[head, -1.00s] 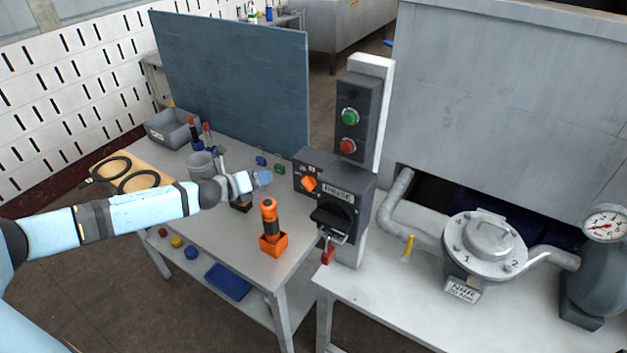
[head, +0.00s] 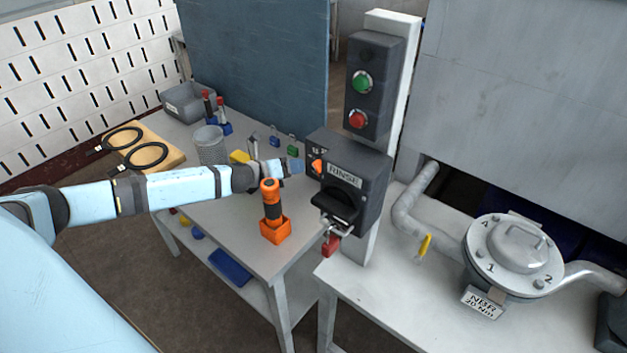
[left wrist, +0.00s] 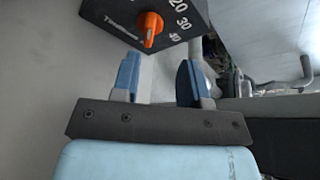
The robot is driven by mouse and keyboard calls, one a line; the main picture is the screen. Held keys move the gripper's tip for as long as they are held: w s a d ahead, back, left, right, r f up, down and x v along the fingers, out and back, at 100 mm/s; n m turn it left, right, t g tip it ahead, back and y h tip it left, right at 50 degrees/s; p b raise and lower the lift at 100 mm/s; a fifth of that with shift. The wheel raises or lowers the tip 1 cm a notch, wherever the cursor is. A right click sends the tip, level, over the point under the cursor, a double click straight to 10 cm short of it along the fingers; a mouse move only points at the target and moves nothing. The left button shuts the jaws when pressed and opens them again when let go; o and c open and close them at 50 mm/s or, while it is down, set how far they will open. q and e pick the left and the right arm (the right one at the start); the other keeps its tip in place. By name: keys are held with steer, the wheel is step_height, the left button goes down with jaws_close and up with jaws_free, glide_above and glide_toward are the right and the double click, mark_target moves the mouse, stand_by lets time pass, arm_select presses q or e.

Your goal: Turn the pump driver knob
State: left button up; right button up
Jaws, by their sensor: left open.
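An orange knob (head: 317,166) sits on the face of a dark control box (head: 376,176). In the left wrist view the same orange knob (left wrist: 149,29) is above my fingers, beside a scale with white numbers. A black knob (head: 337,206) under a RINSE label sits on the adjoining face. I cannot tell from the lettering which is the pump driver knob. My left gripper (head: 291,167) is just left of the orange knob, pointing at it. In the left wrist view my left gripper (left wrist: 161,78) is open and empty, with the knob beyond its fingertips. My right gripper is not in view.
A green button (head: 362,83) and a red button (head: 358,119) are above the control box. An orange-handled tool (head: 271,200) stands in an orange holder below my left arm. A red padlock (head: 331,245) hangs under the box. A lidded metal vessel (head: 515,250) stands right.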

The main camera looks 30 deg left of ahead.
mark_target(315, 169)
arm_select(q)
steer(key=x, duration=0.2)
steer(key=f+x, duration=0.1)
steer(key=x, duration=0.4)
steer(key=shift+f, duration=0.5)
steer(key=shift+w+d+f, duration=0.15)
steer(key=shift+w+f, duration=0.05)
steer(key=shift+w, duration=0.1)
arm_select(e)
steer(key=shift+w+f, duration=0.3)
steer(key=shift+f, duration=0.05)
arm_select(q)
steer(key=shift+c, duration=0.4)
jaws_close()
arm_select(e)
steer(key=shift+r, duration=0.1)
